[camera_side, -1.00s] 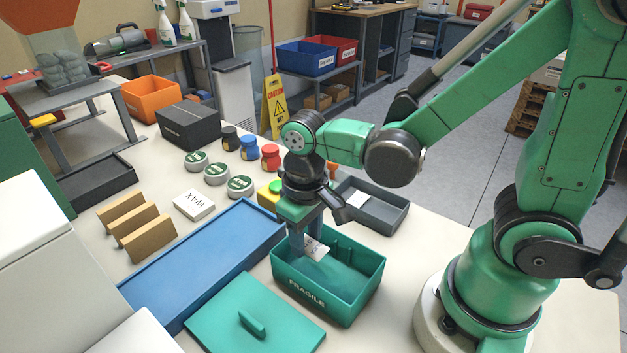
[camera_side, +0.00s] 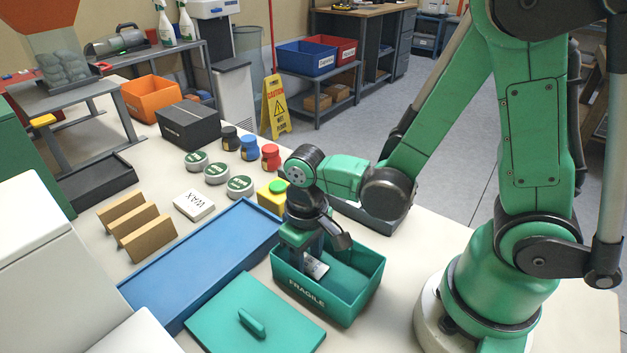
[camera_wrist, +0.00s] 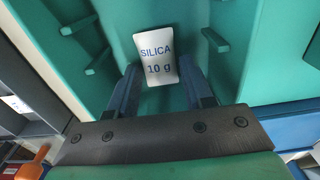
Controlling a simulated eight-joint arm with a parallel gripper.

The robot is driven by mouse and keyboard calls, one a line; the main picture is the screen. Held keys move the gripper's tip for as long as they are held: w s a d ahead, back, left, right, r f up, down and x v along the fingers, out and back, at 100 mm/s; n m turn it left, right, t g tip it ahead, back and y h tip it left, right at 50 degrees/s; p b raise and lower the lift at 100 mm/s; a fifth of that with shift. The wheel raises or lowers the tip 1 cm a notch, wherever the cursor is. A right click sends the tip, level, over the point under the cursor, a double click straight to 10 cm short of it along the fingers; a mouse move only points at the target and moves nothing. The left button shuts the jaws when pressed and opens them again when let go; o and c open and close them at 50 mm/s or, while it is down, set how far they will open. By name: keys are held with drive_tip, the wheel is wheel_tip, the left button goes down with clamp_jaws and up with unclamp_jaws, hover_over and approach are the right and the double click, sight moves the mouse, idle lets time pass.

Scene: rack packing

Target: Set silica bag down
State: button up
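The silica bag (camera_wrist: 155,55) is a small white packet marked "SILICA 10 g". In the wrist view it sits between the two fingers of my gripper (camera_wrist: 159,75), which close on its sides. In the side view the bag (camera_side: 316,268) is low inside the teal bin marked FRAGILE (camera_side: 306,290), near its left end. My gripper (camera_side: 312,262) reaches down into this bin. Whether the bag touches the bin floor I cannot tell. The teal bin's inside (camera_wrist: 215,15) fills much of the wrist view.
A teal lid with a handle (camera_side: 255,325) lies in front of the bin. A blue tray (camera_side: 205,262) is at its left. A dark grey tray (camera_side: 350,212) stands behind, partly hidden by my arm. Small ribs (camera_wrist: 215,40) stick out from the bin's inner walls.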

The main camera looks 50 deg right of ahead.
sight(308, 259)
drive_tip(key=shift+o, duration=1.1)
drive_tip(key=shift+r, duration=0.1)
wheel_tip(308, 259, up, 12)
drive_tip(key=d+t, duration=0.1)
drive_tip(key=t, duration=0.1)
drive_tip(key=w+d+t, duration=0.1)
drive_tip(key=d+t, duration=0.1)
drive_tip(key=w+d+r+t, duration=0.1)
drive_tip(key=d+t, duration=0.1)
drive_tip(key=t, duration=0.1)
